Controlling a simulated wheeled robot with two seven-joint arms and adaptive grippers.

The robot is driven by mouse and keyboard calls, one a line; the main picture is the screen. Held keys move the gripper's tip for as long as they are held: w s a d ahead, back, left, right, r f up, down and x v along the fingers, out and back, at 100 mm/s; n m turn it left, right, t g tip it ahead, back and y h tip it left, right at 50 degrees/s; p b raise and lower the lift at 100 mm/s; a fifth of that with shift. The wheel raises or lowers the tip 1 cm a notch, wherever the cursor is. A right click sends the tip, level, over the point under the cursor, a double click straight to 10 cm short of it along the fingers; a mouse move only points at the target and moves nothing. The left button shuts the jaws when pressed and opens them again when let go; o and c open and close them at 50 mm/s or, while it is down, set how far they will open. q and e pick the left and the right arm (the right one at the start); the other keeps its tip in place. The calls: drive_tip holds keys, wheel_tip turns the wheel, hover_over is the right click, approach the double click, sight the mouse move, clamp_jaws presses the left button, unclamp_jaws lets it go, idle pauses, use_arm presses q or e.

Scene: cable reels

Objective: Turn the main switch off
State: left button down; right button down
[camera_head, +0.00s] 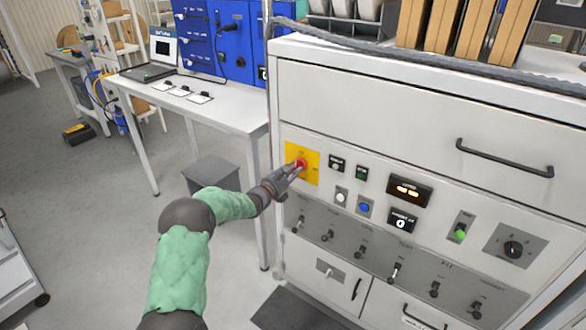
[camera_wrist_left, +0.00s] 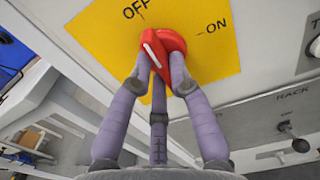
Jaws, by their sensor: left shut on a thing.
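The main switch is a red rotary knob (camera_head: 301,162) on a yellow plate (camera_head: 292,152) at the left of the white cabinet's control panel. In the left wrist view the red knob (camera_wrist_left: 165,43) has a white line on its left side, whose upper end points toward the OFF label (camera_wrist_left: 135,8). The ON label (camera_wrist_left: 216,27) is to the right. My left gripper (camera_head: 292,171) reaches in from the left and is shut on the knob. Its purple-grey fingers (camera_wrist_left: 158,72) hug the knob's lower side. My right gripper is not in view.
To the right on the panel are push buttons, an orange-lit display (camera_head: 408,189), a green-lit switch (camera_head: 460,233) and a dark rotary dial (camera_head: 513,249). A grey strip with several toggle levers (camera_head: 362,249) runs below. A white workbench (camera_head: 205,107) stands at left.

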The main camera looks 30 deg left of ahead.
use_arm(q)
drive_tip(key=shift+f+n, duration=0.1)
drive_tip(key=shift+n, duration=0.2)
drive_tip(key=c, duration=1.1)
unclamp_jaws()
drive_tip(key=shift+c, duration=0.2)
drive_tip(key=shift+s, duration=0.1)
drive_tip(key=s, duration=1.1)
drive_tip(key=shift+s+a, duration=0.4)
drive_tip(key=shift+a, duration=0.05)
